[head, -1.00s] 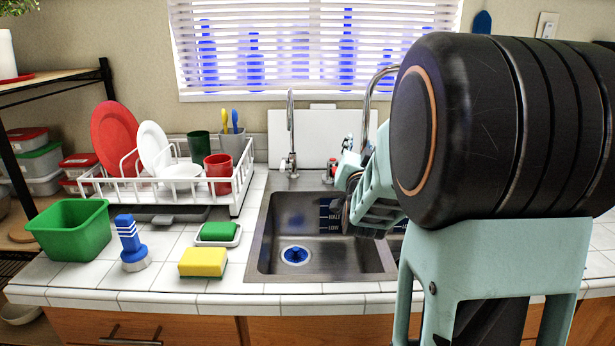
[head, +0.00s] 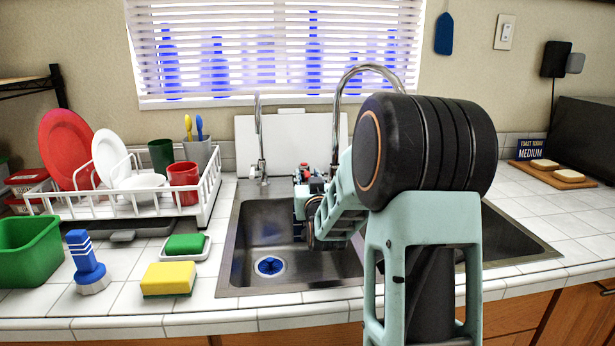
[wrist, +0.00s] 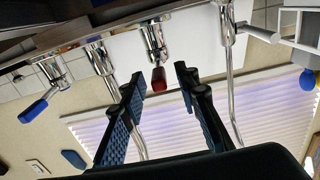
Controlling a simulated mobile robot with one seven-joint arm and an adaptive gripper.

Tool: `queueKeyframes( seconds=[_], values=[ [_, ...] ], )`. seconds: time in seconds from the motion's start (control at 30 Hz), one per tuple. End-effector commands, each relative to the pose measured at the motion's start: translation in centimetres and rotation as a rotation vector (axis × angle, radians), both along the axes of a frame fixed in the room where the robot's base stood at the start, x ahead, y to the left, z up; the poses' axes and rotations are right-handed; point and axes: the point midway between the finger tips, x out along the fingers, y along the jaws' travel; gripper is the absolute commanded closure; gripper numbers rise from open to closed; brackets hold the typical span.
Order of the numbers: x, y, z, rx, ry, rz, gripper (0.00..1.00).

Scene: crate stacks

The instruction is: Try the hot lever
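The hot lever, with a red tip (wrist: 158,79) on a chrome stem, shows in the wrist view between my two fingertips, apart from both in the picture. Whether it is at their depth is unclear. The red tip also shows small in the head view (head: 304,168), just behind my gripper. My gripper (wrist: 160,88) is open and empty. In the head view my gripper (head: 303,198) is over the sink's back edge, mostly hidden by its own body. A lever with a blue handle (wrist: 40,106) is at the left of the wrist view; my arm hides it in the head view.
The tall faucet (head: 336,110) rises behind my gripper; a thinner spout (head: 259,140) stands to its left. The sink (head: 240,278) is below. A white dish rack (head: 212,190), yellow sponge (head: 168,279) and green tub (head: 28,252) are left.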

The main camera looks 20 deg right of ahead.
Motion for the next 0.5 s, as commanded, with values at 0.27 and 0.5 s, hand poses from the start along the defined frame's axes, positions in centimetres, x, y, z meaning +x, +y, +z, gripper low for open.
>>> queueKeyframes(
  seconds=[0.27, 0.5],
  values=[
    [1.18, -0.37, -0.01, 0.001, 0.000, -0.001, 0.71],
    [1.17, -0.36, 0.01, 0.001, 0.000, -0.001, 0.75]
  ],
)
